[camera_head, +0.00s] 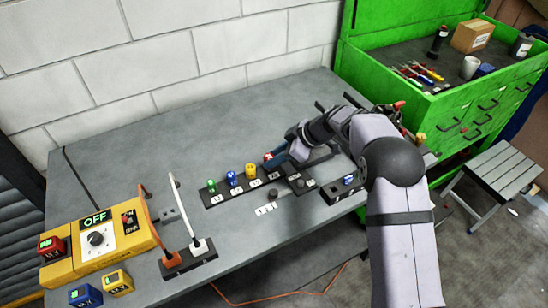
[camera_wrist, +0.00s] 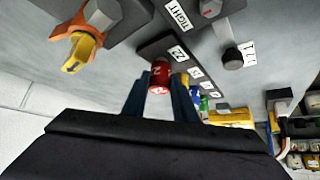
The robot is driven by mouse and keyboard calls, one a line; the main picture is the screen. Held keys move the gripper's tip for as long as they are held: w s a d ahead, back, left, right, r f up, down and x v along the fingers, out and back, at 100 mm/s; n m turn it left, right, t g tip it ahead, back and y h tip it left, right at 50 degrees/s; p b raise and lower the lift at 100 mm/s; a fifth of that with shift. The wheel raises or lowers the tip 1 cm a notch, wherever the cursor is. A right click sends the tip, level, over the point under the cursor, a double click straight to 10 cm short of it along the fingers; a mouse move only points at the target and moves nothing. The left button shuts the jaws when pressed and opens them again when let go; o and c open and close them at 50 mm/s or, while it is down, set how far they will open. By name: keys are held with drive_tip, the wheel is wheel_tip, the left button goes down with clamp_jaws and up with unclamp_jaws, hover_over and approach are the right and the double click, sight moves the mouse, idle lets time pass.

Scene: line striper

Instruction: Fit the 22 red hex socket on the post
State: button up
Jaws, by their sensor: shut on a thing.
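My gripper (camera_wrist: 160,90) is shut on the red socket (camera_wrist: 160,78), with one dark blue finger on each side of it. In the head view the gripper (camera_head: 277,158) and the red socket (camera_head: 268,157) are at the far right end of the dark socket rail (camera_head: 222,199). The rail's 22 label (camera_wrist: 178,53) shows just beyond the socket in the wrist view. I cannot tell whether the socket touches the rail. A short dark round post (camera_wrist: 232,58) stands apart from the socket, beside a white label; it also shows in the head view (camera_head: 273,193).
Green (camera_head: 212,187), blue (camera_head: 232,179) and yellow (camera_head: 250,170) sockets stand along the rail. A dark block with a TIGHT label (camera_wrist: 179,14) lies near the post. A yellow control box (camera_head: 105,245) and upright levers (camera_head: 180,205) stand at left. The bench's back is clear.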

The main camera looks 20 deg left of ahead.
drive_tip(key=shift+f+b, duration=0.6)
drive_tip(key=shift+b, duration=0.15)
drive_tip(key=o, duration=1.5)
drive_tip(key=shift+c, duration=0.2)
drive_tip(key=shift+r, duration=0.1)
drive_tip(key=v, duration=0.7)
